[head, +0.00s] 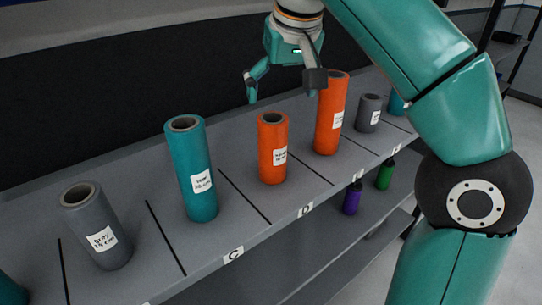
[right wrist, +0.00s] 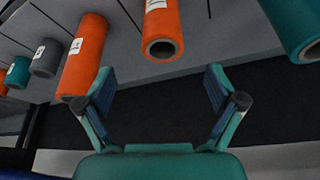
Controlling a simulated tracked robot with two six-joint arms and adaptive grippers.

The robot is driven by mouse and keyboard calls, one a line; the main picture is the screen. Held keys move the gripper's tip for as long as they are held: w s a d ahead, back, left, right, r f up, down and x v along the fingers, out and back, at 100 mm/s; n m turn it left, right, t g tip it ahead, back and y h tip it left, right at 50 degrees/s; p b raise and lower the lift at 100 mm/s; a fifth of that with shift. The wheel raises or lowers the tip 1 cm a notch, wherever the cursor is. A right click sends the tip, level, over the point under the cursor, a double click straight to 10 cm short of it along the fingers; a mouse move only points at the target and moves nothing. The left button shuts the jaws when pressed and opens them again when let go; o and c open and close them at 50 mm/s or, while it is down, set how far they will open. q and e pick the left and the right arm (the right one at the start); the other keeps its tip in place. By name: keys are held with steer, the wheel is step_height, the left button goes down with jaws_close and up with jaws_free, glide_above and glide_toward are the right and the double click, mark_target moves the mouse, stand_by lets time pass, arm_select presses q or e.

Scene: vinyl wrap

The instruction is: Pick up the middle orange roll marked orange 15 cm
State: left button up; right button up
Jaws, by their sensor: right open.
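A mid-height orange roll (head: 272,150) with a white label stands upright on the grey shelf; the label print is too small to read surely. It also shows in the right wrist view (right wrist: 162,22), ahead and between the finger lines. A taller orange roll (head: 331,115) stands to its right, also in the right wrist view (right wrist: 80,60). My right gripper (head: 283,88) is open and empty, above and behind the mid-height roll, apart from it. In the wrist view its fingers (right wrist: 165,97) are spread wide. My left gripper is not in view.
A teal roll (head: 192,170) and a grey roll (head: 97,225) stand to the left. A small grey roll (head: 369,113) and a small teal one (head: 397,103) stand right. Purple (head: 352,198) and green (head: 384,174) rolls sit on a lower shelf. Black lines divide the shelf.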

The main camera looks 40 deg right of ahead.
mark_target(278, 123)
steer(key=b+x, duration=0.1)
steer(key=x, duration=0.4)
steer(key=shift+b+x, duration=1.05)
steer(key=shift+x, duration=1.9)
steer(key=shift+a, duration=0.15)
steer(key=shift+r, duration=0.1)
jaws_close()
